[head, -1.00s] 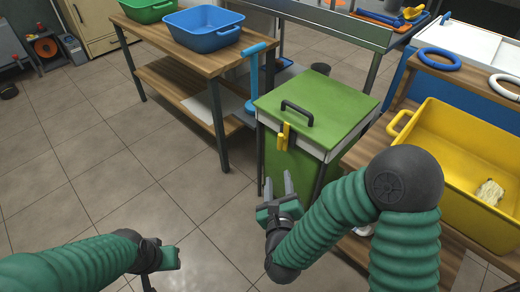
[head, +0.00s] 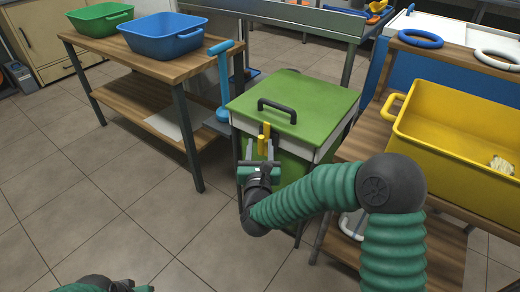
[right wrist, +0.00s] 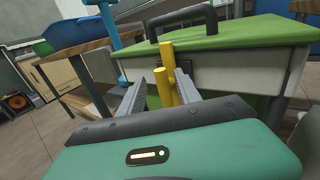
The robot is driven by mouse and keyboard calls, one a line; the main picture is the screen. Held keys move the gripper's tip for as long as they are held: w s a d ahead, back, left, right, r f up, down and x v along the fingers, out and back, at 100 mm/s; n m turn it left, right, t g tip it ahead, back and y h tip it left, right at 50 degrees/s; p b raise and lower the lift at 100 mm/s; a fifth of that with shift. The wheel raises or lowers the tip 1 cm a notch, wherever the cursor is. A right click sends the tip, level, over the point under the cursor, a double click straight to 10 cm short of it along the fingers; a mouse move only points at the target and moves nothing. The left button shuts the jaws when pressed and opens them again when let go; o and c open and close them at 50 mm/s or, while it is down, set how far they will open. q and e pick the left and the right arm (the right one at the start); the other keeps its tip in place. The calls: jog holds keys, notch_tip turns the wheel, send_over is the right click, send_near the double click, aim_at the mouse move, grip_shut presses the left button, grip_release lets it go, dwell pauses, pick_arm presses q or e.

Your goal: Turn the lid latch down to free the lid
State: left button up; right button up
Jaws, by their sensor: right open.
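The green lid (head: 290,108) with a black handle (head: 290,108) lies closed on the green bin in the head view. The yellow latch (head: 264,138) stands upright at the lid's front edge. It also shows in the right wrist view (right wrist: 168,75). My right gripper (head: 259,152) is open at the front of the bin, with its two fingers on either side of the latch's lower part. I cannot tell if they touch it. My left arm (head: 110,286) shows only at the bottom edge; its fingers are not clearly seen.
A wooden table with a blue tub (head: 162,36) and a green tub (head: 100,18) stands left. A blue long-handled tool (head: 223,85) is beside the bin. A yellow crate (head: 455,130) stands on a wooden shelf at right. The floor in front is clear.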

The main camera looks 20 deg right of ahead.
jog(key=shift+x, duration=0.9)
jog(key=shift+s+d, duration=0.1)
grip_shut()
